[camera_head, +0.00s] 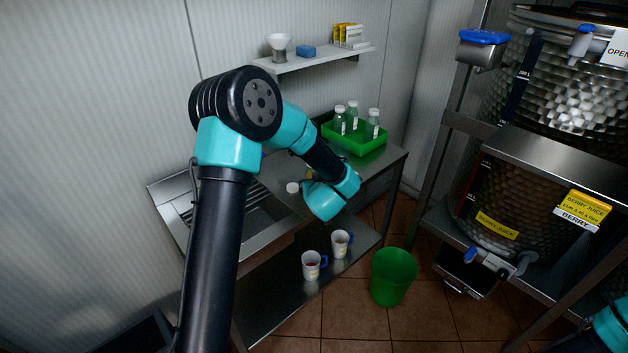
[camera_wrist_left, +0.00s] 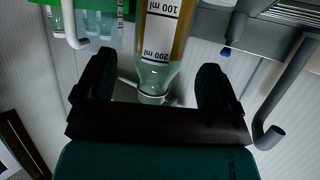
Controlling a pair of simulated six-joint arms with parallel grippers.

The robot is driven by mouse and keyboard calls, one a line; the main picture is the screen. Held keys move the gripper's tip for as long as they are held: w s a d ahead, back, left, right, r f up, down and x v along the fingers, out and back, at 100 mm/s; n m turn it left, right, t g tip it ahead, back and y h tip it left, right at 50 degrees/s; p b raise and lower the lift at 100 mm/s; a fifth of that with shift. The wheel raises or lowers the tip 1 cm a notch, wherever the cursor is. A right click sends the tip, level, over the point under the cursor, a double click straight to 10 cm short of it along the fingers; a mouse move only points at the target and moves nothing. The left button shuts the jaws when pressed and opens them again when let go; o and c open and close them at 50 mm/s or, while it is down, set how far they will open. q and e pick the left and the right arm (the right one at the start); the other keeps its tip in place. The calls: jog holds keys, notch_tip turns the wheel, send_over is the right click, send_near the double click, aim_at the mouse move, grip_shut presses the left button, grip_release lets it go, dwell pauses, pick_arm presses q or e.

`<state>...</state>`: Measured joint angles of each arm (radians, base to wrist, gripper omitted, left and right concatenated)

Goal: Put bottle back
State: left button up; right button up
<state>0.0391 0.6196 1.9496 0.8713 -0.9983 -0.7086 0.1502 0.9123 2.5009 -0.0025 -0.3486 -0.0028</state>
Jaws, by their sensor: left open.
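In the left wrist view a clear bottle (camera_wrist_left: 165,40) with a white 100/200 ml label and amber-brown contents shows upside down in the picture. Its neck lies between the two fingers of my left gripper (camera_wrist_left: 152,88), with gaps on both sides. The fingers are open. In the head view my left gripper (camera_head: 309,184) is over the steel counter; my wrist hides most of it and the bottle. A green tray (camera_head: 358,147) holding several clear bottles (camera_head: 339,121) stands at the counter's far end. My right gripper is out of view.
A small white round object (camera_head: 292,188) shows beside my left gripper. The sink drainer (camera_head: 215,210) is left on the counter. Two mugs (camera_head: 311,265) stand on the lower shelf, with a green bin (camera_head: 393,276) beside it. Steel juice tanks (camera_head: 510,205) fill the right.

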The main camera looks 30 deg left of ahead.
pick_arm(q)
jog(key=v, duration=0.6)
jog(key=shift+s+d+r, duration=0.2)
jog(key=shift+s, duration=0.1)
jog(key=s+d+f+m+g+h, duration=0.1)
jog(key=s+d+f+m+h, duration=0.2)
jog(key=f, duration=0.6)
jog(key=s+d+f+m+g+h, duration=0.1)
jog(key=s+d+f+h, duration=0.3)
jog(key=f, duration=0.5)
jog(key=s+d+f+m+g+h, duration=0.1)
jog(key=s+f+g, duration=0.3)
jog(key=s, duration=0.4)
jog(key=s+d+f+m+g+h, duration=0.1)
jog(key=s+d+f+g+h, duration=0.2)
jog(key=s+f, duration=0.3)
jog(key=s+d+h, duration=0.1)
jog(key=s, duration=0.1)
jog(key=shift+s+f+g+h, duration=0.3)
jog(key=shift+s+f+g, duration=0.05)
jog(key=shift+s+g, duration=0.05)
jog(key=shift+d, duration=0.1)
